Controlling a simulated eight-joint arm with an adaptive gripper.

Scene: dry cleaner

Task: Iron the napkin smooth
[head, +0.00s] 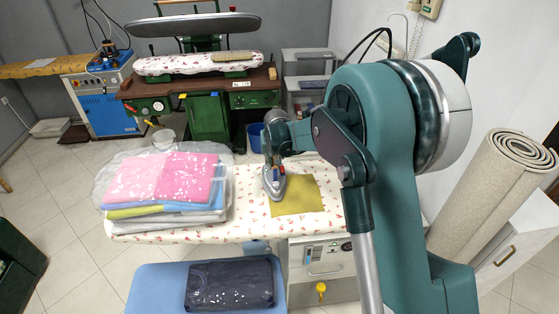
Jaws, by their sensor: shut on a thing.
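The napkin (302,199) is a mustard-yellow cloth lying on the floral ironing board (244,218). A small iron (273,185) with a pale metal soleplate stands at the napkin's left edge, its tip pointing toward the front of the board. Whether the iron touches the cloth or hovers slightly is hard to tell. My gripper (274,172) is above the iron and shut on it. My arm comes in from the right and hides part of the board's right end. Creases in the napkin are too small to make out.
A stack of folded clothes (163,183) in clear plastic covers the board's left part. A dark packaged garment (230,284) lies on a blue surface (154,287) in front. A rolled carpet (491,195) stands at right. A green pressing machine (207,118) is behind.

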